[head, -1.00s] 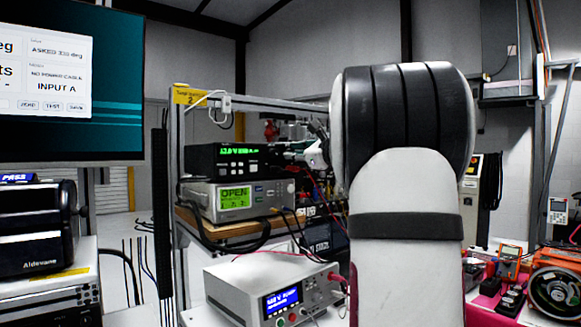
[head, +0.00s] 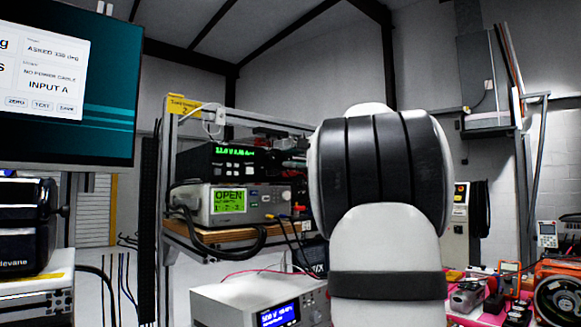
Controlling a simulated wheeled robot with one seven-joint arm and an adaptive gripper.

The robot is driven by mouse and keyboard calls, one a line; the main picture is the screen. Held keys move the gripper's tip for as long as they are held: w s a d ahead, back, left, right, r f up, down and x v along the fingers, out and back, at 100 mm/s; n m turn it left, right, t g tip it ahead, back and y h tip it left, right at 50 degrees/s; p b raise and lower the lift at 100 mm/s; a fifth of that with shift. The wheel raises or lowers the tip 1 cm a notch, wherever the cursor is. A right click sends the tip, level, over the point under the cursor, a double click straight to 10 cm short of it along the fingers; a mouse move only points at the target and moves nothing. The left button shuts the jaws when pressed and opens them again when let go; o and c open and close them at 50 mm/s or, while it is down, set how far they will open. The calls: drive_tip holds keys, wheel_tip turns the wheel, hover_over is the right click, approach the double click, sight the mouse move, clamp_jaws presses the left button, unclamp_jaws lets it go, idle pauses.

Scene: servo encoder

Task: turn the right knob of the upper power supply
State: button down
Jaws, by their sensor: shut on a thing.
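The upper power supply (head: 226,172) is a black box with a green lit display, left of centre in the head view. It sits on top of a grey instrument (head: 207,216) whose screen reads OPEN. My gripper (head: 289,162) is at the right end of the black unit's front, small and partly hidden behind my arm. It is shut on what appears to be the right knob. The knob itself is hidden by the fingers, so its angle cannot be seen.
Both units stand on a wooden shelf (head: 222,235) in a metal frame. Cables hang in front of it. A white bench instrument (head: 235,303) with a blue screen stands below. A monitor (head: 110,120) at left reads "ASKED 330 deg". A pink-topped bench with tools is at right.

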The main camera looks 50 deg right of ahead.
drive_tip(key=shift+a+n+b, duration=0.15)
drive_tip(key=shift+n+b, duration=0.25)
drive_tip(key=shift+n, duration=0.3)
drive_tip(key=c, duration=1.4)
unclamp_jaws()
drive_tip(key=shift+w, duration=0.1)
